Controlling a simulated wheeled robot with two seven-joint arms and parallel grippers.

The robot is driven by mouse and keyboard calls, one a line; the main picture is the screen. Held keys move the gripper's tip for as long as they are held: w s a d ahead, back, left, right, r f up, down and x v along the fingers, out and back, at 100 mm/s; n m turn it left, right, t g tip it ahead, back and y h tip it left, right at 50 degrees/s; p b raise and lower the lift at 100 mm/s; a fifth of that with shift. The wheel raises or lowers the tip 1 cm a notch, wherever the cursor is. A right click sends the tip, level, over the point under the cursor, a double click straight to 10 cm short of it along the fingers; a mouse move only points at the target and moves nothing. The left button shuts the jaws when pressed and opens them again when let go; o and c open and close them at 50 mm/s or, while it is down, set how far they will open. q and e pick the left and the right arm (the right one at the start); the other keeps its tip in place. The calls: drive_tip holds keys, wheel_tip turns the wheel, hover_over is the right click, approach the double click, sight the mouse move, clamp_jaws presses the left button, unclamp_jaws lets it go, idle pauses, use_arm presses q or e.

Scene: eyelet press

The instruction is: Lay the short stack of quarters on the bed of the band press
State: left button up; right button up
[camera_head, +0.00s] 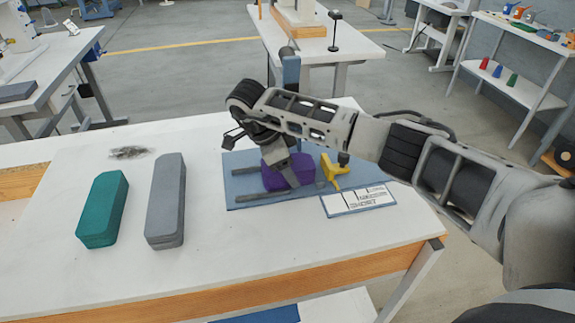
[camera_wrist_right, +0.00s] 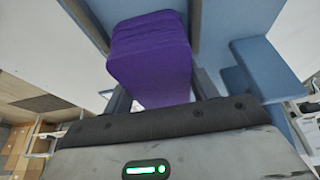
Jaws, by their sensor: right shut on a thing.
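The short purple stack of quarters (camera_head: 272,183) is at the band press, over its flat blue bed (camera_head: 240,162) and between the dark rails. My right gripper (camera_head: 287,172) is shut on the stack, reaching in from the right with the wrist above it. In the right wrist view the purple stack (camera_wrist_right: 150,60) sits between the fingers, with blue press parts (camera_wrist_right: 235,40) close behind and beside it. I cannot tell whether its underside touches the bed. My left gripper is in neither view.
A long teal block (camera_head: 103,208) and a long grey block (camera_head: 167,200) lie on the white table (camera_head: 60,270) to the left. A yellow piece (camera_head: 335,172) stands close right of the stack. A printed card (camera_head: 358,200) lies at the bed's front right. The front of the table is clear.

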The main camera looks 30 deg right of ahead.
drive_tip(key=o, duration=1.1)
drive_tip(key=v, duration=0.5)
drive_tip(key=shift+r+b, duration=0.1)
drive_tip(key=shift+b, duration=0.3)
drive_tip(key=p+v, duration=0.1)
drive_tip(key=v, duration=0.5)
drive_tip(key=shift+a+r, duration=0.2)
drive_tip(key=shift+r, duration=0.2)
